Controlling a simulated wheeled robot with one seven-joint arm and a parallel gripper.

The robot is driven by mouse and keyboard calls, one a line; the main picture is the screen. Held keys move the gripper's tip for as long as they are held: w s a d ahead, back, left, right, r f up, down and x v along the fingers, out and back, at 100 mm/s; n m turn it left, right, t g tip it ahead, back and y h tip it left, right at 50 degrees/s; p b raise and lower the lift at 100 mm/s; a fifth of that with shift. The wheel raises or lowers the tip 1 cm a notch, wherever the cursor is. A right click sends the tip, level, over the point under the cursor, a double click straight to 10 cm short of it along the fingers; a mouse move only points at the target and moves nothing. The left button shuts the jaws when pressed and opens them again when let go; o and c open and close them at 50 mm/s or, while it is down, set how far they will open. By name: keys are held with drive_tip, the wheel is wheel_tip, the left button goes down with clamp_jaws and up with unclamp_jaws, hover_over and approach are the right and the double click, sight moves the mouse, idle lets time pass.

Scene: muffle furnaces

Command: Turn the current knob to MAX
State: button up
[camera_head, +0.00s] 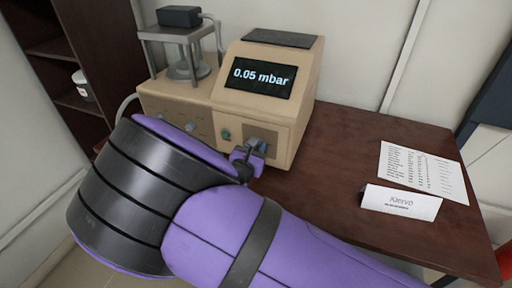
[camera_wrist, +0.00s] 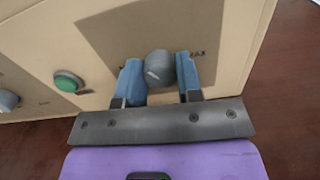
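The current knob (camera_wrist: 159,66) is a grey round knob on a darker panel (camera_wrist: 122,33) of the beige instrument (camera_head: 283,132). A pale mark on its face points to the lower left in the wrist view. Letters ending in "AX" (camera_wrist: 198,53) show to its right, partly hidden by a finger. My gripper (camera_wrist: 160,76) has one blue finger on each side of the knob, and both appear to touch it. In the head view my gripper (camera_head: 256,147) is at the instrument's front, and my arm hides part of that front.
The instrument's screen (camera_head: 262,76) reads 0.05 mbar. A green button (camera_wrist: 67,82) and another grey knob (camera_wrist: 8,100) lie left of the panel. A printed sheet (camera_head: 421,171) and a name card (camera_head: 400,201) are on the brown table (camera_head: 340,140), which is otherwise clear at the right.

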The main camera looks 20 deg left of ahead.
drive_tip(key=shift+c, duration=0.8)
drive_tip(key=shift+m, duration=0.3)
drive_tip(key=m, duration=0.5)
drive_tip(key=shift+d, duration=0.1)
drive_tip(key=m, duration=0.6)
drive_tip(key=shift+f+m, duration=0.1)
drive_tip(key=shift+m, duration=0.3)
drive_tip(key=m, duration=0.6)
drive_tip(key=shift+f, duration=0.1)
drive_tip(key=m, duration=0.5)
drive_tip(key=shift+f+m, duration=0.1)
drive_tip(key=shift+m, duration=0.2)
drive_tip(key=shift+s, duration=0.1)
